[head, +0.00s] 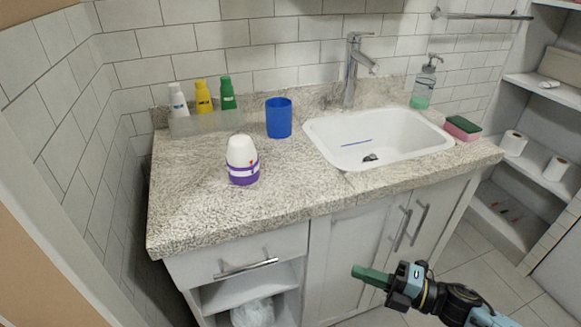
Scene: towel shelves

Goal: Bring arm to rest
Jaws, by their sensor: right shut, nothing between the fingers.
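My right gripper (366,275) comes in from the lower right, with its green fingers together and nothing held. It is in front of the white cabinet doors (345,250), below the counter's front edge and apart from the objects on top. My left gripper is not in the picture.
The speckled counter (200,215) bears a white and purple container (242,160), a blue cup (279,118), and white, yellow and green bottles in a clear tray (205,122). A white sink (420,150) holds a thin blue item. Shelves (540,180) stand at right. Floor (485,270) shows at lower right.

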